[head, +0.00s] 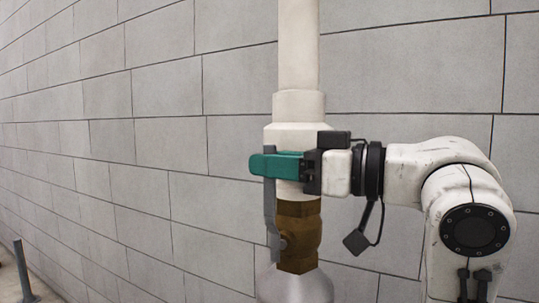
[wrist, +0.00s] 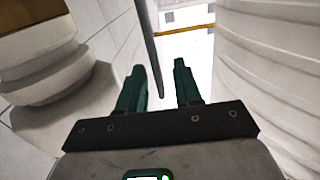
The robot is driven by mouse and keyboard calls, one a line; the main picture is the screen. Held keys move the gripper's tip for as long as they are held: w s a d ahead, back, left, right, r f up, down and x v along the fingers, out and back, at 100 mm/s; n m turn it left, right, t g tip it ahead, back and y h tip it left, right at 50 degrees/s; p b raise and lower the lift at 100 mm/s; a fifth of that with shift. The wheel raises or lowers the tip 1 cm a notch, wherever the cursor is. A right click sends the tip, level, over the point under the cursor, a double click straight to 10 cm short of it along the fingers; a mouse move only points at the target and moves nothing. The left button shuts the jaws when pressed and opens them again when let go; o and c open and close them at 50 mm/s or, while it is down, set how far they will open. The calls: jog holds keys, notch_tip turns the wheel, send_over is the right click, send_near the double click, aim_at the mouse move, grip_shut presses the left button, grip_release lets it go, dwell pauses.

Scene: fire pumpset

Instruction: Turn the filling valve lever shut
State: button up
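The filling valve lever (head: 270,205) is a grey flat bar standing upright in front of the brass valve body (head: 299,236) on the white vertical pipe. My gripper (head: 275,165) reaches in from the right, its green fingers pointing left and hiding part of the lever near its top end. In the wrist view my gripper (wrist: 160,75) is open, and the lever (wrist: 150,45) runs down as a dark bar into the gap between the fingers. It is nearer the left finger, with gaps visible on both sides. The brown part (wrist: 40,25) at upper left appears to be the valve body.
The white pipe (head: 299,50) rises behind my gripper. A grey block wall (head: 160,120) stands behind it. A silvery rounded part (head: 295,285) lies below the valve. In the wrist view a white fitting (wrist: 60,110) is close on the left.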

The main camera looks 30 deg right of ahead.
jog(key=shift+w+a, duration=0.35)
jog(key=shift+w, duration=0.15)
grip_shut()
dwell(0.3)
